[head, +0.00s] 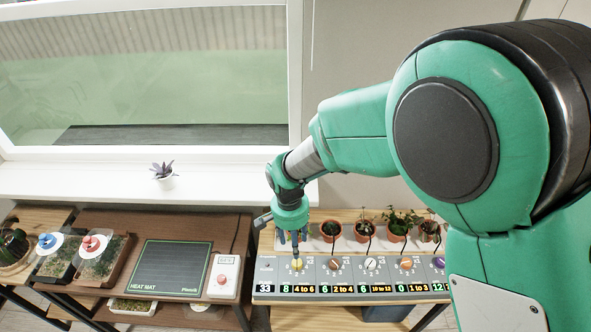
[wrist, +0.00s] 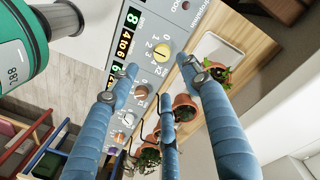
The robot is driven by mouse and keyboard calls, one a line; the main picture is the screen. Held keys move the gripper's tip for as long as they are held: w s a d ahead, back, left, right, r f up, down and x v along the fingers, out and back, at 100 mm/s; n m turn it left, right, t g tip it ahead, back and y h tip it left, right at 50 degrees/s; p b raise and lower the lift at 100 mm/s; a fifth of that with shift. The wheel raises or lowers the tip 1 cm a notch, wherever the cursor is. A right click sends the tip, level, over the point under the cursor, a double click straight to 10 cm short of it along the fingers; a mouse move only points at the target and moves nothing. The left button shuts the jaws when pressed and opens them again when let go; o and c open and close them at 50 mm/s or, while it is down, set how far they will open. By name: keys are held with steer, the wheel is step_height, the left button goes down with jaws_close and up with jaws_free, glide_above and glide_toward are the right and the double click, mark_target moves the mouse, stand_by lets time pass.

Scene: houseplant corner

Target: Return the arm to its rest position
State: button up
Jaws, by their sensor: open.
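My arm reaches from the right of the head view to my gripper (head: 293,243), which hangs just above the left part of the grey control panel (head: 318,281). In the wrist view my gripper (wrist: 158,72) has its blue fingers spread apart with nothing held. The yellow knob (wrist: 163,52) shows just beyond the fingertips; the yellow knob in the head view (head: 297,264) is right below the gripper. I cannot tell whether a finger touches it. Other knobs, such as an orange one (head: 406,264), sit along the panel.
Potted plants (head: 397,230) stand in a row behind the panel. A heat mat (head: 171,268) and a box with a red button (head: 223,277) lie on the dark table to the left. Two lidded terrariums (head: 103,259) stand farther left. A small plant (head: 164,181) is on the windowsill.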

steer(key=shift+r, duration=0.1)
steer(key=s+d+r+n+t+y, duration=0.1)
steer(key=s+d+r+t, duration=0.1)
steer(key=d+r, duration=0.6)
steer(key=s+d+r+n+t, duration=0.15)
steer(key=d+r, duration=0.35)
steer(key=r, duration=0.8)
steer(key=s+d+r+n+t, duration=0.1)
steer(key=s+d+r, duration=0.3)
steer(key=s, duration=0.3)
steer(key=s+d+r+t, duration=0.1)
steer(key=s+d+r, duration=0.4)
steer(key=s, duration=0.3)
steer(key=shift+r+n, duration=0.35)
steer(key=shift+r, duration=0.25)
steer(key=shift+d+t, duration=0.15)
steer(key=shift+t, duration=0.1)
